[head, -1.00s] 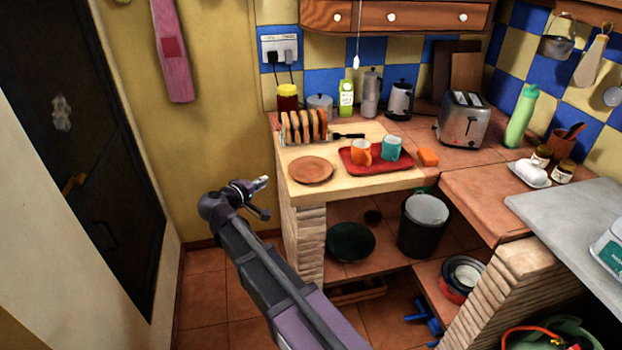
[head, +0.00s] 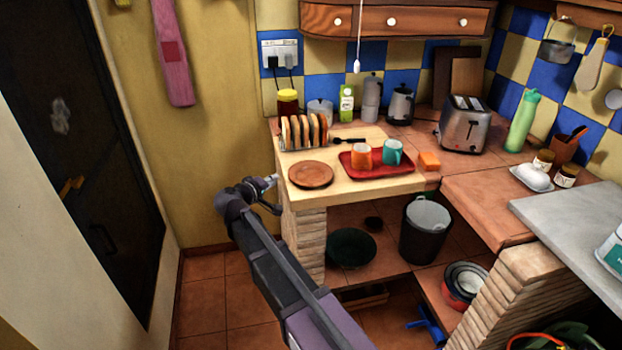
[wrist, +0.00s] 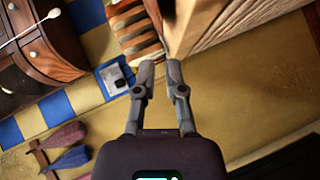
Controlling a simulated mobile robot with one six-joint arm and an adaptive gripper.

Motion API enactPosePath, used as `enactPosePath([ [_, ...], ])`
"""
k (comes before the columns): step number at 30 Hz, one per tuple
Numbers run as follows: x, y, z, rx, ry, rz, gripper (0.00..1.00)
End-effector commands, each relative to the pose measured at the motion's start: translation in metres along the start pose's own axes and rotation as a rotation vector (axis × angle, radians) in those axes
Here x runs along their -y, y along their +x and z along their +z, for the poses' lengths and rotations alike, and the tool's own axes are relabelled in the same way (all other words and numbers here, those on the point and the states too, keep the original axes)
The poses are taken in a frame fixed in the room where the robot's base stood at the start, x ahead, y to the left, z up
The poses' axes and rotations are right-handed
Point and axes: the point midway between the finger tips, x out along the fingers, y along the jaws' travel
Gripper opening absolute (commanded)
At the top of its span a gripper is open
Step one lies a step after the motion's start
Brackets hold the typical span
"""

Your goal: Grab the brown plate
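The brown plate (head: 311,174) is round and lies flat on the front left of the pale wooden board (head: 365,192). It is near the board's front edge, in front of the toast rack (head: 303,131). My gripper (head: 274,194) is left of the plate, beside the counter's left end, apart from the plate. In the wrist view my gripper (wrist: 159,68) shows two spread fingers with nothing between them. The board's edge (wrist: 240,25) and the toast rack (wrist: 137,32) lie beyond the fingertips. I cannot clearly make out the plate there.
A red tray (head: 377,170) with an orange mug (head: 361,155) and a teal mug (head: 392,152) stands right of the plate. A dark fork (head: 349,140) lies behind it. The brick pillar (head: 304,245) supports the counter's left end. Open floor (head: 205,305) lies left of the counter.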

Motion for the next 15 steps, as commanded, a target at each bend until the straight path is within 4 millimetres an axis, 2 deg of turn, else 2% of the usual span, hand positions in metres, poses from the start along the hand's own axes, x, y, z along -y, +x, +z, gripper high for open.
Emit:
enactPosePath([
  [3,0.001,0.016,0.000,0.002,0.001,0.000,0.14],
  [6,0.001,0.023,0.000,0.001,0.001,0.000,0.14],
  [15,0.000,0.026,0.001,0.000,0.001,0.000,0.14],
])
